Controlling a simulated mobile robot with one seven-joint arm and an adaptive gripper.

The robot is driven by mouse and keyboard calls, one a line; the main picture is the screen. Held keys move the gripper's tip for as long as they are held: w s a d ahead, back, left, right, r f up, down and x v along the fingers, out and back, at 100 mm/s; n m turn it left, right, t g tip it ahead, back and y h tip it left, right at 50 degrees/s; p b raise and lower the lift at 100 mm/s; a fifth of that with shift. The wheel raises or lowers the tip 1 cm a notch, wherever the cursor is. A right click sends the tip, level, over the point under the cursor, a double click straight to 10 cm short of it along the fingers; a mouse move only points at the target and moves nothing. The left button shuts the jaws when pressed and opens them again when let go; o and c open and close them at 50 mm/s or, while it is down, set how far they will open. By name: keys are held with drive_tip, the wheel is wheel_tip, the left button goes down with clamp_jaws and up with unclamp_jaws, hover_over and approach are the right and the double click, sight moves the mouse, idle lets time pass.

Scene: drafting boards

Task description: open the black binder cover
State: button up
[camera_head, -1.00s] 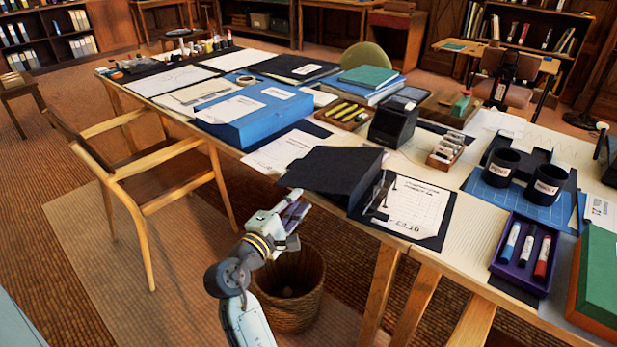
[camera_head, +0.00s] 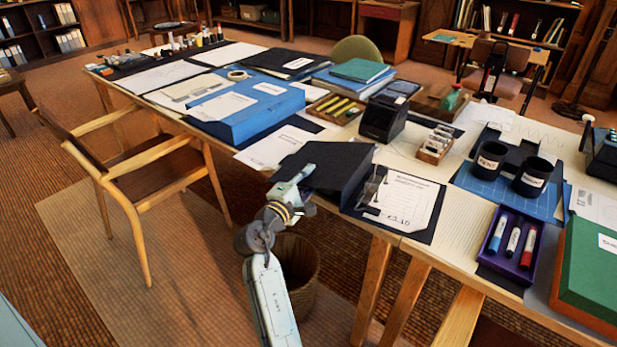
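The black binder lies near the front edge of the long table. Its black cover (camera_head: 326,166) is raised at a slant to the left of the binder's inside, where a white printed sheet (camera_head: 398,202) with a metal clip shows. My gripper (camera_head: 306,178) is at the cover's near left part, overlapping it in the picture. Whether it touches the cover or is just in front of it is unclear. The fingers are small and partly lost against the dark cover, so I cannot tell if they are open or shut.
A blue box file (camera_head: 244,112) and a loose sheet (camera_head: 276,147) lie left of the cover. A black box (camera_head: 384,119) stands behind. A purple marker tray (camera_head: 510,244) and black cups (camera_head: 490,160) are right. A wooden chair (camera_head: 135,175) and a wicker basket (camera_head: 298,270) occupy the floor.

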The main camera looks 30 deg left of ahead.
clamp_jaws()
idle(0.7)
